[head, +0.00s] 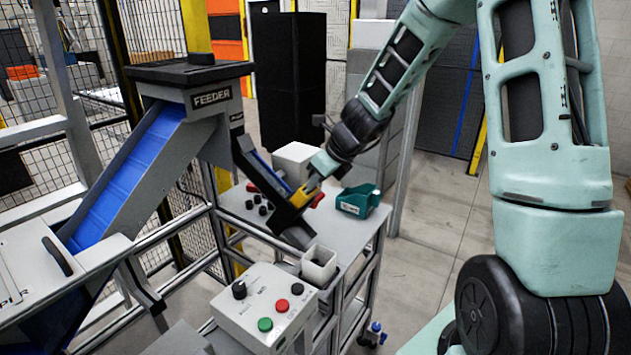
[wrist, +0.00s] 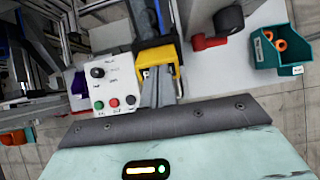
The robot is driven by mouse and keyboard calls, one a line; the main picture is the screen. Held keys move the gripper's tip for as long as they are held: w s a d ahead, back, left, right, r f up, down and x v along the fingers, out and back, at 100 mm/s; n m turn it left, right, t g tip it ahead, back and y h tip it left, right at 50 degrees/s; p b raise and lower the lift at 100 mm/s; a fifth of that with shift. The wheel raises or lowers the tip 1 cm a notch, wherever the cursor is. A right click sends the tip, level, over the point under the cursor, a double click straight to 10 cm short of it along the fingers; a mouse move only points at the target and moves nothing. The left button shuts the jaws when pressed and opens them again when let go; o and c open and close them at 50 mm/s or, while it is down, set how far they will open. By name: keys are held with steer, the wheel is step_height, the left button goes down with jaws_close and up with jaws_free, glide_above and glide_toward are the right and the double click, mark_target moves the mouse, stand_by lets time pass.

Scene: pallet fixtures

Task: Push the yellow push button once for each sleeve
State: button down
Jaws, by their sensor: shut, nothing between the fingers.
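My gripper (head: 309,184) reaches down from the upper right over the work table, at the lower end of the black chute. In the wrist view its grey fingers (wrist: 156,90) are shut and empty. A yellow part (wrist: 157,60) shows right at the fingertips, and also in the head view (head: 298,197). I cannot tell whether this is the push button or part of a fixture or of my gripper, nor whether they touch. A teal bin (wrist: 290,68) at the right holds orange rings, perhaps sleeves; it also shows in the head view (head: 352,206).
A white control box (head: 250,305) with black knobs and green and red buttons stands in front; it shows in the wrist view (wrist: 105,72). The feeder (head: 212,97) with its blue ramp is at left. Small black cylinders (head: 262,210) and a white square holder (head: 319,266) are nearby.

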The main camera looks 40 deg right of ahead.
mark_target(306, 203)
steer(key=b+x, duration=0.3)
steer(key=x, duration=0.2)
steer(key=shift+f, duration=0.2)
steer(key=shift+r, duration=0.1)
steer(key=shift+s+a, duration=0.1)
stand_by(0.8)
